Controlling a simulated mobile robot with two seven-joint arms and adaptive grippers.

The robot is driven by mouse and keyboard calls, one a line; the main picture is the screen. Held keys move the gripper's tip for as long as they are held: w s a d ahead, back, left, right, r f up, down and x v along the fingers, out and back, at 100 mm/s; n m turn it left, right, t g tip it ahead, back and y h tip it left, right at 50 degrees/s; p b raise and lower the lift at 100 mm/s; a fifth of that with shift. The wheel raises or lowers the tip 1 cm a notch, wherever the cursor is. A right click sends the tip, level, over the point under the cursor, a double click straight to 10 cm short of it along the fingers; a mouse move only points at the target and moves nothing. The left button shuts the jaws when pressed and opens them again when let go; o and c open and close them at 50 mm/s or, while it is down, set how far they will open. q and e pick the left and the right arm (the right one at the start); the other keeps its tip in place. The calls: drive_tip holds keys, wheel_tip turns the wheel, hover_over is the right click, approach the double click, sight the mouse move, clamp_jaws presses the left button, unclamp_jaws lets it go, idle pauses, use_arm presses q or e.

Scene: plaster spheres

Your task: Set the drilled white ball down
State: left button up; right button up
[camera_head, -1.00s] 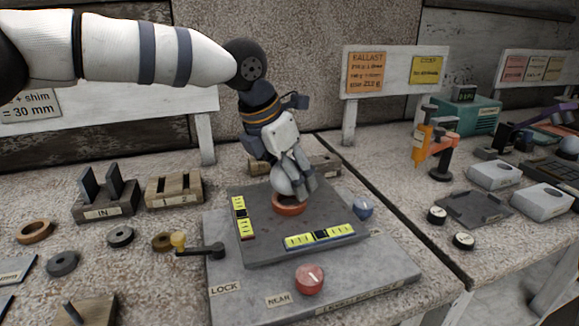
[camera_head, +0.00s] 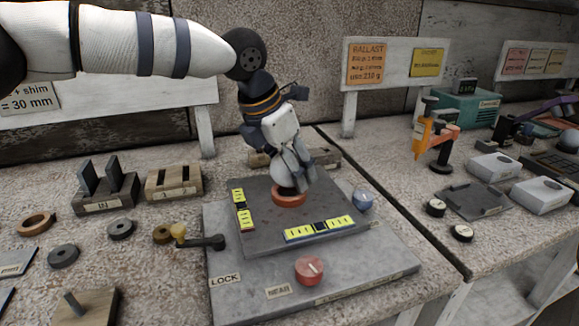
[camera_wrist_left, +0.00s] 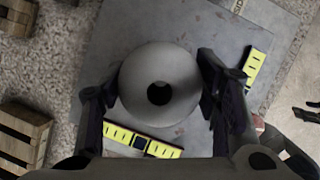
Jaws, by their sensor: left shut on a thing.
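The drilled white ball (camera_head: 281,174) is between the fingers of my left gripper (camera_head: 293,176), which is shut on it. In the left wrist view the ball (camera_wrist_left: 160,65) shows its dark round hole facing the camera, with a finger on each side. The ball is right over the orange ring (camera_head: 289,199) on the dark grey plate (camera_head: 265,228). A dark patch shows between ball and ring; I cannot tell whether they touch. The fingers hide the ball's right side. My right gripper is out of view.
Two yellow levels (camera_head: 320,229) (camera_head: 243,210) lie on the plate near the ring. A red knob (camera_head: 309,270), a blue knob (camera_head: 363,199) and a yellow-handled lever (camera_head: 198,238) surround it. Wooden blocks (camera_head: 174,183) and loose rings (camera_head: 63,256) lie to the left.

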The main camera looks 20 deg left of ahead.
use_arm(q)
drive_tip(key=shift+f, duration=1)
drive_tip(key=o, duration=1.4)
drive_tip(key=shift+r, duration=1.95)
